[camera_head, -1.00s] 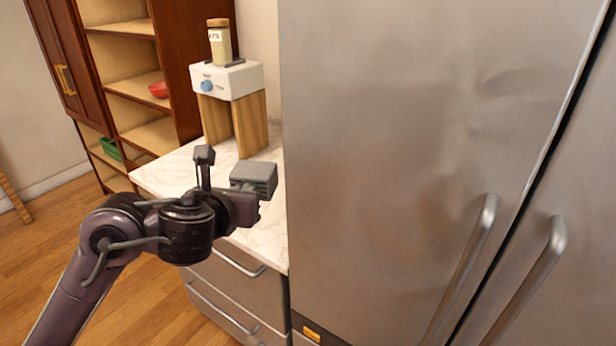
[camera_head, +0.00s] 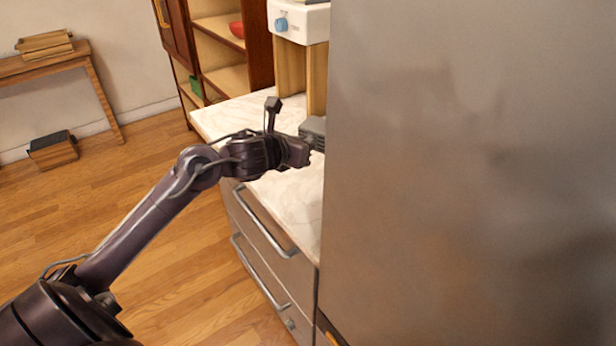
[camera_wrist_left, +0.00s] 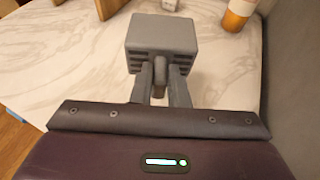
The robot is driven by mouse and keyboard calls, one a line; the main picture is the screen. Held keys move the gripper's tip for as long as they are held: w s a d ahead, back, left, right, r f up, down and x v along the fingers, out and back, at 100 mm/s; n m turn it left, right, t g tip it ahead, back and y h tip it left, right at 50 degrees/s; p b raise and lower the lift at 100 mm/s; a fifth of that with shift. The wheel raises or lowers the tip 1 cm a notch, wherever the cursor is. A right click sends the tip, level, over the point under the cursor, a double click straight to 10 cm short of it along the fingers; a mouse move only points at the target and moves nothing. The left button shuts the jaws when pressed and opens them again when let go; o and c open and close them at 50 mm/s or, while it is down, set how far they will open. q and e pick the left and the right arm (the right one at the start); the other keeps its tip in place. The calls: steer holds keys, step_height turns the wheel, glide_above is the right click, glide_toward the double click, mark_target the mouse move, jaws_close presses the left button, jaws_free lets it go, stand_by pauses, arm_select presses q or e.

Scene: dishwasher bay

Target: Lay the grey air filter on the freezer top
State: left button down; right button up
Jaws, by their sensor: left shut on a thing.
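The grey air filter (camera_head: 313,128) is a small grey block with slots on its side, partly hidden by the tall steel fridge in the head view. My left gripper (camera_head: 300,151) is shut on it. In the left wrist view, the filter (camera_wrist_left: 162,38) sits at the fingertips of my left gripper (camera_wrist_left: 160,84), over a white marble top. That marble top (camera_head: 235,118) covers a low steel unit with drawers, which looks like the freezer. I cannot tell how high the filter is above it. My right gripper is out of view.
The tall steel fridge (camera_head: 470,180) stands close on the right. A white device (camera_head: 302,22) on wooden supports stands at the back of the marble top. An orange-and-white bottle (camera_wrist_left: 238,14) shows in the wrist view. Wooden shelves (camera_head: 222,55) stand behind.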

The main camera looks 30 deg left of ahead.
arm_select(q)
step_height(320, 180, down, 4)
steer(key=shift+f, duration=0.5)
step_height(320, 180, down, 4)
steer(key=shift+r, duration=0.2)
steer(key=shift+f, duration=0.2)
steer(key=shift+f+b, duration=0.15)
steer(key=shift+b, duration=0.25)
steer(key=c, duration=1.4)
jaws_free()
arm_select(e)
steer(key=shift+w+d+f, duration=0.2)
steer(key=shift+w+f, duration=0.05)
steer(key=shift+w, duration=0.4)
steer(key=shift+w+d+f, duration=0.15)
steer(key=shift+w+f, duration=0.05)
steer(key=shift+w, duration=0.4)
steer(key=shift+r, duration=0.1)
